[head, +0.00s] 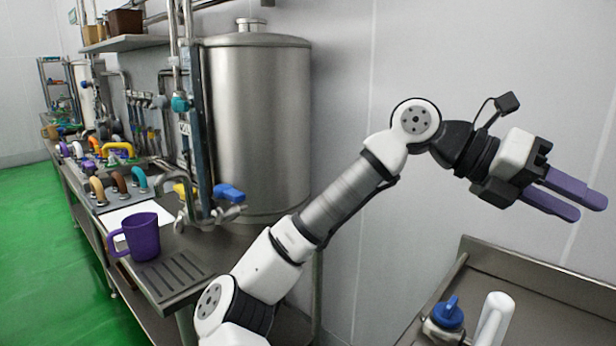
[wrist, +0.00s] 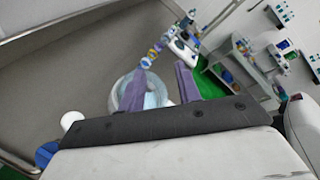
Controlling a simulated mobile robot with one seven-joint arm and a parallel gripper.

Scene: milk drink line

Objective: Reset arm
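My gripper (head: 566,198) is at the right of the head view, raised in the air on my outstretched arm. Its two purple fingers stand apart with nothing seen between them. The fingers (wrist: 160,88) also show in the wrist view, with a gap between them. A pale round vessel, blurred, lies behind the left finger there. A purple mug (head: 143,238) stands upright on the metal counter at the left of the head view, far from my gripper.
A steel tank (head: 257,120) stands behind the counter (head: 215,262). Pipes and a blue-handled valve (head: 229,193) rise beside the mug. A metal-rimmed table (head: 560,290) at lower right holds a blue-capped item (head: 448,312) and a white cylinder (head: 494,318). Green floor lies left.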

